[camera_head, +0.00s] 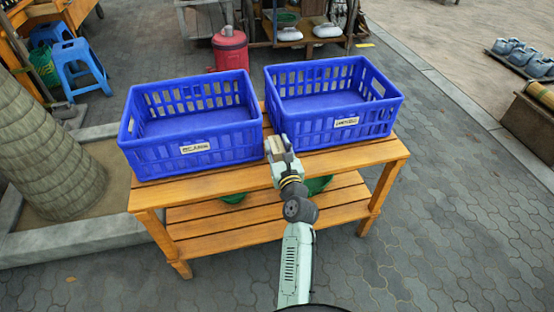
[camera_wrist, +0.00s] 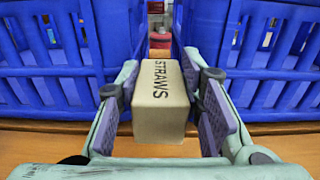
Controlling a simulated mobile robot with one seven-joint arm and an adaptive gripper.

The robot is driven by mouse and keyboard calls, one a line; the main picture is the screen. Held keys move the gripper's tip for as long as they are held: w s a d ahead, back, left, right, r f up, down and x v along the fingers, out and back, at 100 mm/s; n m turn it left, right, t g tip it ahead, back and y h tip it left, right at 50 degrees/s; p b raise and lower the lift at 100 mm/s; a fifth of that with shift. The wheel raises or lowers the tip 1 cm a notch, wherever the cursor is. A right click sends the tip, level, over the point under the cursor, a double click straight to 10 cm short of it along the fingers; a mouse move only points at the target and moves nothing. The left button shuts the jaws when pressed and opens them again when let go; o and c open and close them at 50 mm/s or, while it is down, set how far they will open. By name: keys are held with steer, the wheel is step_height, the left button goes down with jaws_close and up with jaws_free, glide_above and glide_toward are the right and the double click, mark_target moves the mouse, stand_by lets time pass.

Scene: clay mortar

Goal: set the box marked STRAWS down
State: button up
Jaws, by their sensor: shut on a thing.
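The tan box marked STRAWS (camera_wrist: 160,115) is between the two finger pads of my gripper (camera_wrist: 165,110) in the wrist view, its lettering on the top face. My gripper is shut on it. In the head view the box (camera_head: 274,146) shows at the tip of my gripper (camera_head: 280,155), over the front part of the wooden table (camera_head: 225,162) and in front of the gap between two blue crates. I cannot tell whether the box touches the table top.
A blue labelled crate (camera_head: 190,149) stands on the left of the table and another blue labelled crate (camera_head: 345,122) on the right. Both look empty. A narrow gap lies between them. A red drum (camera_head: 230,50) stands behind. A strip of table front is bare.

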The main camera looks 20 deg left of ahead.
steer(key=shift+f+b, duration=0.75)
steer(key=shift+f, duration=1.6)
steer(key=shift+f, duration=0.15)
steer(key=o, duration=1.2)
steer(key=shift+c, duration=0.2)
